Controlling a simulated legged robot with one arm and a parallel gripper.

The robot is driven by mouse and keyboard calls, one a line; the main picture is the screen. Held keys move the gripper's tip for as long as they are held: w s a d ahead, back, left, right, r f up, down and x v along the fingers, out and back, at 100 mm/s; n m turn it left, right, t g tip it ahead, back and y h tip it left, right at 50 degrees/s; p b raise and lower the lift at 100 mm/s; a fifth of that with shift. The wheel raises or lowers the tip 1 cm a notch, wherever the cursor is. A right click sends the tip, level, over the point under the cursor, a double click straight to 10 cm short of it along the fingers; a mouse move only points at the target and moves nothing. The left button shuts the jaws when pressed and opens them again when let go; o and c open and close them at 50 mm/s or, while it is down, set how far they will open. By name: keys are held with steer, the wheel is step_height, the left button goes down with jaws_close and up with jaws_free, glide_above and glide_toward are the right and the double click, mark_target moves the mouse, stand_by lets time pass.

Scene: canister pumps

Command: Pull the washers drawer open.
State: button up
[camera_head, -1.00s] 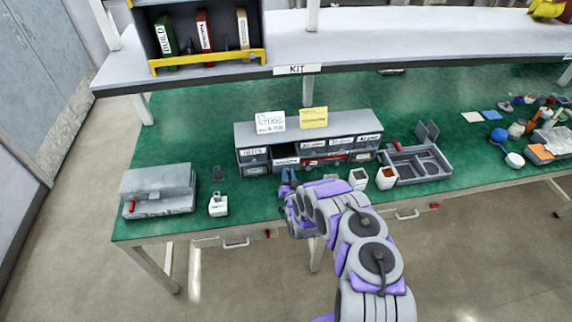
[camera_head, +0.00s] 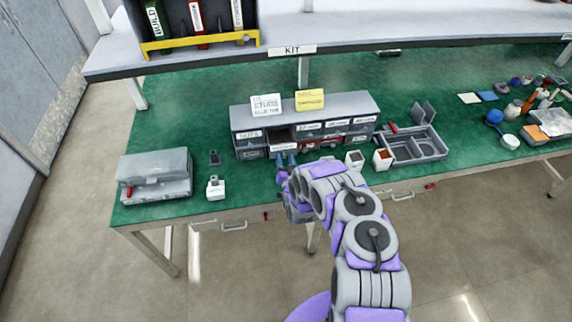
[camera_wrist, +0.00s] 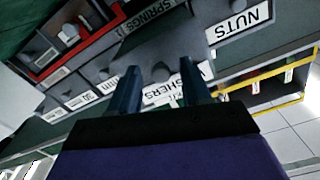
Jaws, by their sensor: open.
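The grey drawer cabinet (camera_head: 362,105) stands on the green bench top. The washers drawer (camera_head: 284,147) is in its upper row, right of the nuts drawer (camera_head: 249,135). Its front sits forward of its neighbours, with a dark opening behind it, so it appears partly pulled out. My gripper (camera_head: 286,159) is right in front of it. In the wrist view, which is upside down, the two dark fingers of my gripper (camera_wrist: 160,76) are apart in front of the washers label (camera_wrist: 160,91). A dark knob shows between the fingers; contact with it cannot be told.
A grey box (camera_head: 155,175) stands at the left.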

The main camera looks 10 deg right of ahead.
steer(key=s+p, duration=0.2)
steer(key=s, duration=1.5)
steer(key=shift+s, duration=0.2)
steer(key=shift+f, duration=0.1)
stand_by(0.7)
